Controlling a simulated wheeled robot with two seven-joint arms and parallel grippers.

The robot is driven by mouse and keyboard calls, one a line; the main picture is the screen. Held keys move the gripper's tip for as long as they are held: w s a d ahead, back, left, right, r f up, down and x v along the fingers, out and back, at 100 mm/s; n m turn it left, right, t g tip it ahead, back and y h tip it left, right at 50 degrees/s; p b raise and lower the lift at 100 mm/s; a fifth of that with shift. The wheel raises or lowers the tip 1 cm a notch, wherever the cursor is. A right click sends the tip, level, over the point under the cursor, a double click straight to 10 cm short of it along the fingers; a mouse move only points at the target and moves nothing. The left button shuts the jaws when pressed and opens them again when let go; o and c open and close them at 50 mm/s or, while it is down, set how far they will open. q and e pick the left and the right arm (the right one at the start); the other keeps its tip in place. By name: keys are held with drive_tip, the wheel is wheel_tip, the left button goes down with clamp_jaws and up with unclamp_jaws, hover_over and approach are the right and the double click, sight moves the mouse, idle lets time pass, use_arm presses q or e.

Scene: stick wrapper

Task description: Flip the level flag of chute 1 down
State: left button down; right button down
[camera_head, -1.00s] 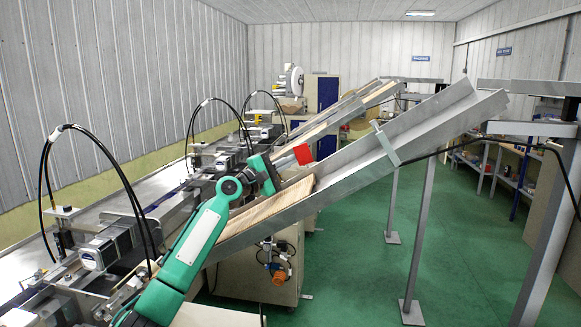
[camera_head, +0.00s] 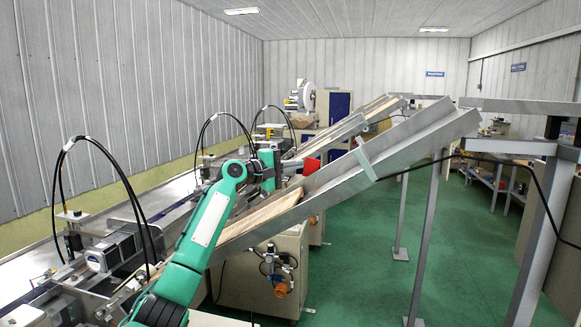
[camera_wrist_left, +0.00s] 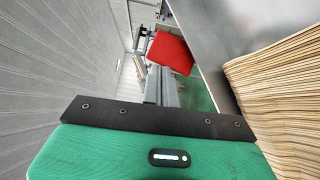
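The level flag (camera_head: 311,166) is a small red plate near the upper end of the sticks in the nearest sloping chute (camera_head: 405,143). It shows as a tilted red square in the left wrist view (camera_wrist_left: 170,53). My left gripper (camera_head: 293,181) reaches over the chute's left side, close to the flag. Its fingers (camera_wrist_left: 161,84) look pressed together with nothing between them, and point at the flag's lower edge. I cannot tell whether they touch it. The flag's mount is hidden. My right gripper is out of view.
Pale wooden sticks (camera_head: 262,214) fill the lower part of the nearest chute, and their stack (camera_wrist_left: 285,95) lies right beside my left gripper. Farther chutes (camera_head: 350,126) run behind. Machines with black hoses (camera_head: 110,245) stand left. Green floor (camera_head: 385,285) is open on the right.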

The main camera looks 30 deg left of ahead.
sight(314, 164)
use_arm(q)
drive_tip(key=shift+w+d+r, duration=0.1)
drive_tip(key=shift+w+d, duration=0.05)
drive_tip(key=shift+d, duration=0.2)
drive_tip(key=shift+w+d+r+p, duration=0.1)
drive_tip(key=shift+w+d+p, duration=0.1)
drive_tip(key=shift+d, duration=0.2)
drive_tip(key=shift+w+d+p, duration=0.1)
drive_tip(key=shift+d+p, duration=0.1)
drive_tip(key=shift+d, duration=0.2)
drive_tip(key=shift+w+d, duration=0.1)
drive_tip(key=shift+d, duration=0.2)
drive_tip(key=shift+w+d+m+g+p, duration=0.1)
drive_tip(key=shift+d+m+g+p, duration=0.25)
drive_tip(key=shift+m+g+p, duration=0.15)
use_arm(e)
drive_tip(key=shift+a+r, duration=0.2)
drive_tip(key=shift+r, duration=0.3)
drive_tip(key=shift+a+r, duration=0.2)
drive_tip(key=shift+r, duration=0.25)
use_arm(q)
drive_tip(key=shift+d, duration=0.15)
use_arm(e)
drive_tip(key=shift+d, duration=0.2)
